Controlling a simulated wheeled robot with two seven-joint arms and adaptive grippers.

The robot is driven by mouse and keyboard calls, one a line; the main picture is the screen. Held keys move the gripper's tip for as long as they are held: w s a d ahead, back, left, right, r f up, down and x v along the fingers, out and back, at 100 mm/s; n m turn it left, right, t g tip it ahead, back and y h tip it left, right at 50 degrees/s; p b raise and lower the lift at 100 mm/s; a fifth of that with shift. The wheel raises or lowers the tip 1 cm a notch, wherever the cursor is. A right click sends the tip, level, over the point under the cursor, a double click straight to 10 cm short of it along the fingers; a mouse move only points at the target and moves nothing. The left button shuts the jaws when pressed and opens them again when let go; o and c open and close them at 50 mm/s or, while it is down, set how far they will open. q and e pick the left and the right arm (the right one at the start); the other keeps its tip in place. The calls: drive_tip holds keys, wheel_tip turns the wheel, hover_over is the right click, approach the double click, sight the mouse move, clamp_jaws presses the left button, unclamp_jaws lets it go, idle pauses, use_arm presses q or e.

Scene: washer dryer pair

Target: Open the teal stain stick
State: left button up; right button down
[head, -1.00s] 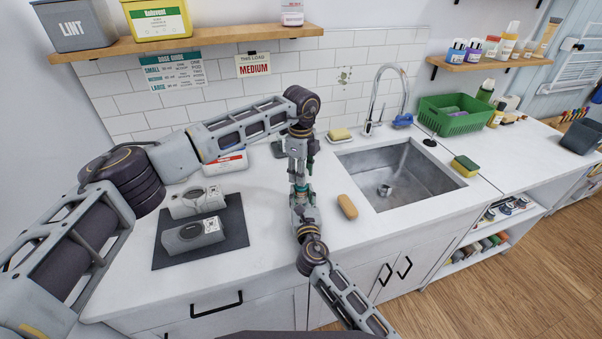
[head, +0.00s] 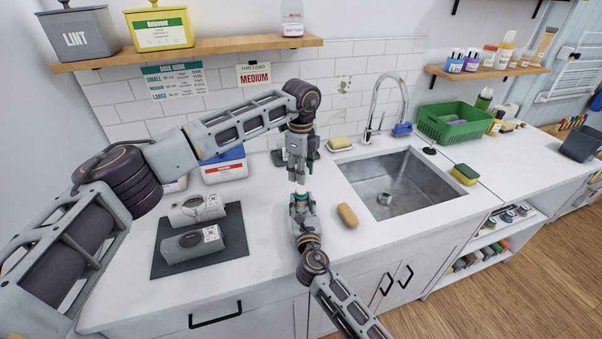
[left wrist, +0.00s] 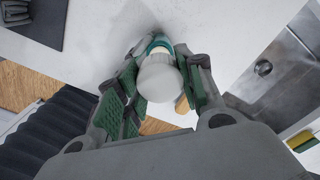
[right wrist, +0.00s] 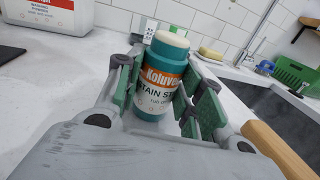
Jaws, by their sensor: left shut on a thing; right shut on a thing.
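The teal stain stick (right wrist: 160,85) stands upright in my right gripper (head: 302,198), which is shut around its body. It has an orange and white label, and a pale rounded tip shows bare at its top. My left gripper (head: 297,179) is above it, pointing down. In the left wrist view it is shut on a whitish round cap (left wrist: 160,80), with part of the teal stick visible beyond the cap. In the head view a small gap separates the two grippers. The cap is mostly hidden by the fingers there.
A tan bar (head: 347,215) lies on the counter just right of my right gripper, before the sink (head: 385,190). A dark mat (head: 160,262) with two grey devices lies left. A white tub with a blue lid (head: 224,168) stands behind. A shelf (head: 200,50) hangs above.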

drive_tip(key=c, duration=0.9)
unclamp_jaws()
drive_tip(key=shift+o, duration=0.2)
drive_tip(key=shift+s, duration=0.15)
drive_tip(key=shift+s+d, duration=0.25)
drive_tip(key=shift+s, duration=1.7)
drive_tip(key=shift+s+d, duration=0.2)
drive_tip(key=shift+s, duration=1.7)
drive_tip(key=shift+s+d, duration=0.25)
drive_tip(key=shift+s, duration=1.7)
